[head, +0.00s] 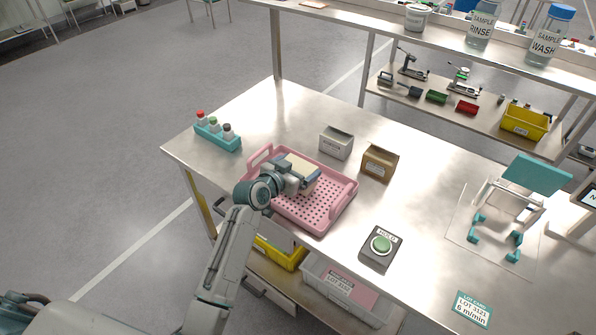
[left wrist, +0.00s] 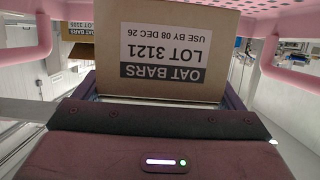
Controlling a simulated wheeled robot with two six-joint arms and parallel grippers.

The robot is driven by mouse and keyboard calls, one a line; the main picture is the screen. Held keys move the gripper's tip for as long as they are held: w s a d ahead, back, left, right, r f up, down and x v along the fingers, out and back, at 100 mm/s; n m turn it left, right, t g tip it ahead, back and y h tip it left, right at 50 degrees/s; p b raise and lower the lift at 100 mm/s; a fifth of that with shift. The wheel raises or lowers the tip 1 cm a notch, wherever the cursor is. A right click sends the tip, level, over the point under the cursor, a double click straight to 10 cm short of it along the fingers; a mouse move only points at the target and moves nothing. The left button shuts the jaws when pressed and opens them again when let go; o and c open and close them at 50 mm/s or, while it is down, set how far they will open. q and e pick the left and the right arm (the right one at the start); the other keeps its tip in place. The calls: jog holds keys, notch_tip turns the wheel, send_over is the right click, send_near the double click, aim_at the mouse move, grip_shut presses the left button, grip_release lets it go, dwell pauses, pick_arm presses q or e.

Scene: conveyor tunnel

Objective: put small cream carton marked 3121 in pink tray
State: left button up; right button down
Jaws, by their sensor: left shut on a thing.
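The small cream carton (head: 299,164) is between the fingers of my left gripper (head: 303,178), over the pink tray (head: 322,220). In the left wrist view the carton (left wrist: 180,48) shows a label reading OAT BARS LOT 3121, upside down in the picture. My left gripper is shut on it. The tray's perforated floor (left wrist: 290,12) and pink handles show beside the carton in that view. The carton is within the tray's outline; I cannot tell whether its base touches the floor. My right gripper is not in view.
A whitish carton (head: 336,142) and a brown carton (head: 380,163) stand just behind the tray. A teal rack of bottles (head: 218,135) is left, a HOLD button box (head: 380,249) right. A teal stand (head: 520,200) and lot card (head: 472,309) lie further right. Bench between them is clear.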

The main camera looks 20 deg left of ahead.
pick_arm(q)
notch_tip(320, 180, down, 2)
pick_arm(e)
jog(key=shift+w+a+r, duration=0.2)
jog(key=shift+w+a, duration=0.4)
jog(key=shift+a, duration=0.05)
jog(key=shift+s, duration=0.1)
pick_arm(q)
jog(key=shift+f, duration=0.2)
jog(key=o, duration=1.1)
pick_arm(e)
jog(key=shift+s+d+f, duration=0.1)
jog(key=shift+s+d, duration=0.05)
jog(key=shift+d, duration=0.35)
pick_arm(q)
jog(key=shift+r, duration=0.1)
